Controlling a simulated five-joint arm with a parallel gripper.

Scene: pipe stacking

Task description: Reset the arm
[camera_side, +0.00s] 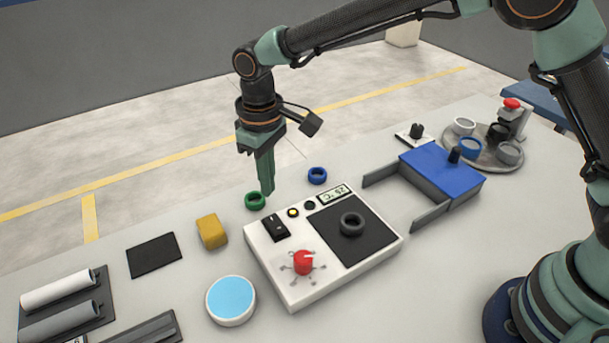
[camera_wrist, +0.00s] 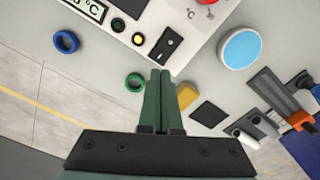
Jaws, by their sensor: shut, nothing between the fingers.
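My gripper (camera_side: 267,190) is shut and empty. It points straight down above the table's far edge, close to a green ring (camera_side: 255,201). The wrist view shows the shut fingers (camera_wrist: 160,76) with the green ring (camera_wrist: 135,81) just left of them, apart from them in that picture. A blue ring (camera_side: 317,175) lies to the right of the gripper in the side view. A dark ring (camera_side: 351,223) lies on the black plate of the white control box (camera_side: 318,287).
A yellow block (camera_side: 212,231), a blue-topped disc (camera_side: 230,300) and a black pad (camera_side: 152,256) lie left of the box. A blue fixture (camera_side: 440,173) with grey rails stands right. A round tray (camera_side: 483,163) with several rings lies at the far right. Pipes (camera_side: 58,290) rest at the lower left.

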